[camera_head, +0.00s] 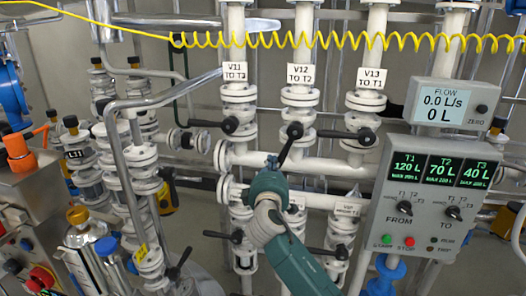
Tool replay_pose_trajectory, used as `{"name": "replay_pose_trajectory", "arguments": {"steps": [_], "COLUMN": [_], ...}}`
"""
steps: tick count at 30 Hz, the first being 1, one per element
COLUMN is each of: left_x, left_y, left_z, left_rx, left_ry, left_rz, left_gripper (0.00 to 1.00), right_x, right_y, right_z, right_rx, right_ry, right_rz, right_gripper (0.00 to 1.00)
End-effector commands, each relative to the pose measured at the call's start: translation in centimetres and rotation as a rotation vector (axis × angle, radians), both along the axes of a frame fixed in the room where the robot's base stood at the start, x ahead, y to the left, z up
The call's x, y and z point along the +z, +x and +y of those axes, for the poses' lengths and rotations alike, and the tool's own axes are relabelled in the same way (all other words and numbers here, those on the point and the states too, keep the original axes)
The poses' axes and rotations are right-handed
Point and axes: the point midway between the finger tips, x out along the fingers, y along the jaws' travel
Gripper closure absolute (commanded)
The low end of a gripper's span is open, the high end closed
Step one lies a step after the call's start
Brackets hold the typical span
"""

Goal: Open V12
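The V12 valve (299,97) is on the middle pipe, under the sign "V12 TO T2" (301,75). Its black handle (291,138) runs from the hub down and to the left. The handles of V11 and V13 point left instead. My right gripper (273,161) reaches up from below, its dark fingers at the lower end of the V12 handle. The fingers are small and partly hidden by the teal wrist, so I cannot tell whether they are closed on the handle. My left gripper is not in view.
The V11 handle (212,124) is to the left and the V13 handle (347,134) to the right, both close by. A control panel (435,190) stands at the right, with a flow display (443,105) reading 0.0 L/s. A yellow coiled cable (340,39) crosses above.

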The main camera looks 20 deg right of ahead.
Motion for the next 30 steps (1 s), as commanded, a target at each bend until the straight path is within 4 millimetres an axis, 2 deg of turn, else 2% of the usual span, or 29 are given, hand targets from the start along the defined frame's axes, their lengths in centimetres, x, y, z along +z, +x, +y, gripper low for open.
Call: {"name": "replay_pose_trajectory", "arguments": {"steps": [1,12,30], "left_x": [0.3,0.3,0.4], "left_y": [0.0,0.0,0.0], "left_z": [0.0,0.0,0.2], "left_rx": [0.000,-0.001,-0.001], "left_ry": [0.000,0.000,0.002], "left_rz": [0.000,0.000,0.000], "left_gripper": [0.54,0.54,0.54], "right_x": [-0.8,-1.6,-1.4], "right_y": [-0.4,-1.5,-1.7], "right_z": [-1.2,-2.9,-3.2], "right_rx": [-0.020,-0.021,-0.017], "right_ry": [-0.012,-0.008,-0.007], "right_rz": [0.024,0.017,0.010], "right_gripper": [1.00,1.00,1.00]}}
